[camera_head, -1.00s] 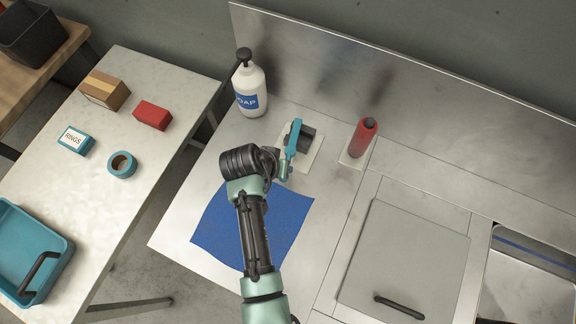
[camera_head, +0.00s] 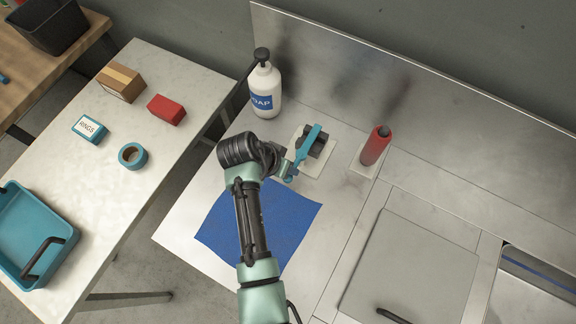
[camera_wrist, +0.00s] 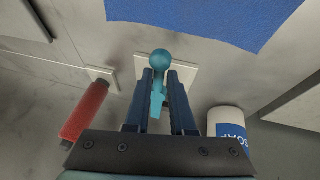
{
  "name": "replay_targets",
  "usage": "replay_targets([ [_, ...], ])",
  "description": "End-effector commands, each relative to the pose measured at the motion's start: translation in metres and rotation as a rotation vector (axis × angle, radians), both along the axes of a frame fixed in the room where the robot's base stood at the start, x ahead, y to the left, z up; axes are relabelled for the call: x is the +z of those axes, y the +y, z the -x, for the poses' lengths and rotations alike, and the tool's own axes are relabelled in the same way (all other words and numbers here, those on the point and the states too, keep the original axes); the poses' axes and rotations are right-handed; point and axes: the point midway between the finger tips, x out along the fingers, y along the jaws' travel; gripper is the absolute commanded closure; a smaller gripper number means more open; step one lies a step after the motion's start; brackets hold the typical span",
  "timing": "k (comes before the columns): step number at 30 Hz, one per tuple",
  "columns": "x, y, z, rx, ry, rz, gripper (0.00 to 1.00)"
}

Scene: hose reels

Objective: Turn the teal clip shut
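The teal clip (camera_head: 308,147) is a long lever lying over a dark block (camera_head: 323,150) on a pale plate on the steel counter. It slants from upper right to lower left, towards my gripper (camera_head: 287,171). In the wrist view the clip's round knob (camera_wrist: 160,59) sits between the tips of my gripper (camera_wrist: 160,76), with the lever (camera_wrist: 157,100) running back between the fingers. The fingers look closed against the knob. The head view partly hides the fingertips behind my wrist.
A white soap bottle (camera_head: 265,93) stands behind left of the clip, and a red bottle (camera_head: 375,146) stands to its right. A blue cloth (camera_head: 290,222) lies in front. A side table (camera_head: 160,150) at left holds boxes, a tape roll and a teal tray (camera_head: 30,245).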

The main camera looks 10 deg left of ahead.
Motion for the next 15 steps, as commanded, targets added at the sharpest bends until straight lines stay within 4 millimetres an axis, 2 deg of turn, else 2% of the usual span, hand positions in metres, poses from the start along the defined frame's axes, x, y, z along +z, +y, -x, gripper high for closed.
replay_targets([
  [1, 0.0005, 0.0005, -0.0005, 0.001, -0.001, 0.0, 0.67],
  [3, 0.0005, 0.0003, -0.0003, 0.001, -0.001, 0.0, 0.54],
  [4, 0.0003, 0.0003, -0.0003, 0.001, -0.001, 0.001, 0.52],
  [15, 0.0035, 0.0013, 0.0014, 0.002, 0.0, 0.001, 0.52],
])
